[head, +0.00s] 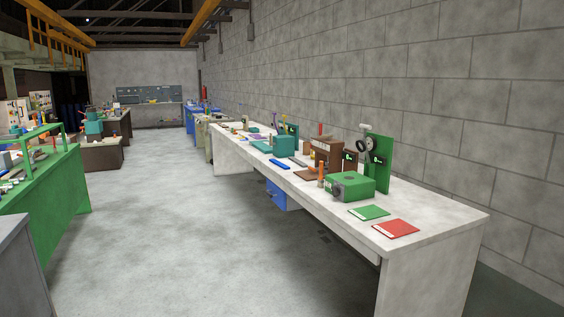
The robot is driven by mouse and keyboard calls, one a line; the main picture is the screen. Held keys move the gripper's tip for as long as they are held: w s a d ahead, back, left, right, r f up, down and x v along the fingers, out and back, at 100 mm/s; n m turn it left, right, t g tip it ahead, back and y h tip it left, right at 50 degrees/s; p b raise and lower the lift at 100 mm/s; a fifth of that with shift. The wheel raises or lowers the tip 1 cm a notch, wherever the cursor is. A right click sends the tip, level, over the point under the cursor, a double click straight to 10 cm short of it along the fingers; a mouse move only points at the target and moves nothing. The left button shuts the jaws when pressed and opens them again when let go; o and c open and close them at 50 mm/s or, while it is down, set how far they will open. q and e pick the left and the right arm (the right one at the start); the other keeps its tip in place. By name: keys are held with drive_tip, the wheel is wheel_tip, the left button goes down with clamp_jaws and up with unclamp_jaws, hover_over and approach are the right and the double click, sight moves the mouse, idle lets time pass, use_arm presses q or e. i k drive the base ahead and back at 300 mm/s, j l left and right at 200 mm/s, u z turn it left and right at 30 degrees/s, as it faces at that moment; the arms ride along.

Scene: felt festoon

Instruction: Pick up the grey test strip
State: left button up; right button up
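I cannot make out a grey test strip in the head view. The long white bench (450,217) along the right wall carries several small objects, and those at its far end are too small to tell apart. Neither of my grippers shows in this view.
A green box device (355,187), a green upright panel (378,165), a green card (369,212) and a red card (396,229) are on the bench's near half. A green workbench (60,205) stands at left. The concrete floor (165,235) between them is clear.

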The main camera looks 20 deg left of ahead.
sight(291, 159)
drive_tip(key=i+j, duration=0.3)
drive_tip(key=i, duration=0.2)
drive_tip(key=i+j+u, duration=0.15)
drive_tip(key=i+j, duration=0.15)
drive_tip(key=i, duration=0.25)
drive_tip(key=i+j, duration=0.25)
drive_tip(key=i, duration=0.25)
drive_tip(key=i+j+u, duration=0.15)
drive_tip(key=i, duration=0.4)
drive_tip(key=i+j, duration=0.25)
drive_tip(key=i, duration=0.3)
drive_tip(key=i+j+u, duration=0.1)
drive_tip(key=i, duration=0.45)
drive_tip(key=j, duration=0.1)
